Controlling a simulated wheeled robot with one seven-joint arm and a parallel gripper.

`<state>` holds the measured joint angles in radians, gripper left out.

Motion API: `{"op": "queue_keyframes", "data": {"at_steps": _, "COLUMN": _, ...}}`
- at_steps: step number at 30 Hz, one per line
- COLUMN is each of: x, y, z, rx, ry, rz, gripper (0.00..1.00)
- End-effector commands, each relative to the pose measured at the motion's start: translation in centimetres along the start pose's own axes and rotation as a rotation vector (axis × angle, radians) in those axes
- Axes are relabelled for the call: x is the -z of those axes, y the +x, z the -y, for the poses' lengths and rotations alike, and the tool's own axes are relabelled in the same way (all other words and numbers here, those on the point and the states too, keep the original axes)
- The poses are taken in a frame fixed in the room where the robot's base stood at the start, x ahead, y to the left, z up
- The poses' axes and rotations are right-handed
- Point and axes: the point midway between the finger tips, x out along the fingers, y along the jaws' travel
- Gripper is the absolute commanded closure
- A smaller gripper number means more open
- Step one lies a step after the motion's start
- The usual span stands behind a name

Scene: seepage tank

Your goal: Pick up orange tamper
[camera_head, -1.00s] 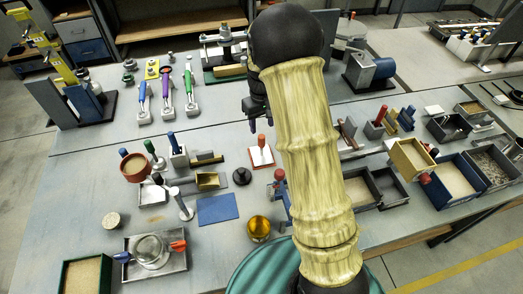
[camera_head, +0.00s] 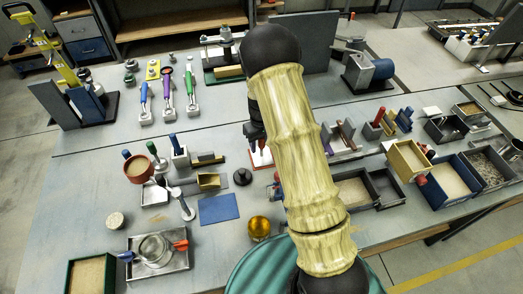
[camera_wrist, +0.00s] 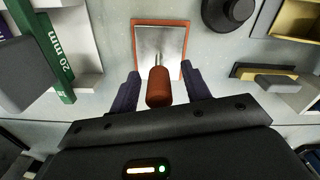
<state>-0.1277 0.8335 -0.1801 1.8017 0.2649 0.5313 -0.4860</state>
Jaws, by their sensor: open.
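The orange tamper (camera_wrist: 158,86) shows in the wrist view, with its orange-red handle pointing toward me and a square metal plate with an orange rim behind it. My gripper (camera_wrist: 160,84) is open, with one dark finger on each side of the handle. I cannot tell whether either finger touches it. In the head view my gripper (camera_head: 257,148) is just above the tamper (camera_head: 262,158), which stands on the bench and is partly hidden by my gripper and arm.
A black round knob-like piece (camera_wrist: 229,12) and a yellow scoop or tray (camera_wrist: 295,20) lie near the tamper. A green block marked 20 mm (camera_wrist: 45,55) stands at left. A blue mat (camera_head: 219,209) and an amber bowl (camera_head: 259,227) lie nearer on the bench.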

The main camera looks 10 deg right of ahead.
Motion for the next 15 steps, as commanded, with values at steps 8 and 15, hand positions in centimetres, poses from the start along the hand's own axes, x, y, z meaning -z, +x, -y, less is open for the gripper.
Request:
{"op": "queue_keyframes", "data": {"at_steps": 8, "x": 0.05, "y": 1.33, "z": -0.06, "rx": -0.001, "ry": 0.001, "rz": -0.002, "gripper": 0.53}}
{"op": "queue_keyframes", "data": {"at_steps": 15, "x": 0.04, "y": 1.31, "z": -0.06, "rx": 0.000, "ry": 0.001, "rz": -0.002, "gripper": 0.53}}
